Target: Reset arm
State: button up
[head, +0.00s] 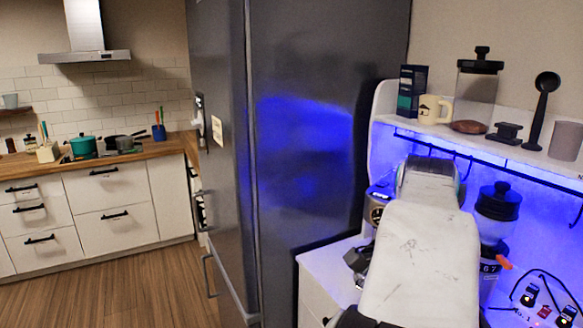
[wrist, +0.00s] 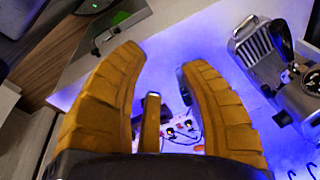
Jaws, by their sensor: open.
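In the wrist view my gripper (wrist: 160,62) shows as two thick orange-brown fingers spread wide apart. I see nothing gripped between their tips. A narrow upright piece of the same colour shows between them; I cannot tell what it is. In the head view my white, scuffed arm (head: 425,250) reaches from the bottom edge towards the espresso cabinet, and its links hide the gripper and part of the counter.
A coffee grinder (head: 497,205) stands right of my arm. The shelf (head: 470,137) above holds a cream mug (head: 433,108), a lidded jar (head: 476,90) and a grey cup (head: 565,140). A tall fridge (head: 310,150) stands left. The wrist view shows a metal machine (wrist: 268,75) at right.

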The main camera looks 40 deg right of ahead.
jog(key=w+a+f+n+t, duration=0.1)
jog(key=w+a+f+n, duration=0.15)
jog(key=a+n, duration=0.3)
jog(key=w+a+f+n+t, duration=0.1)
jog(key=w+a+n, duration=0.35)
jog(key=a, duration=0.25)
jog(key=s+a+f+n+t+y, duration=0.1)
jog(key=a+f+n, duration=0.5)
jog(key=a+n, duration=0.6)
jog(key=shift+s+a+y, duration=0.15)
jog(key=shift+s+y, duration=0.3)
jog(key=shift+y, duration=0.15)
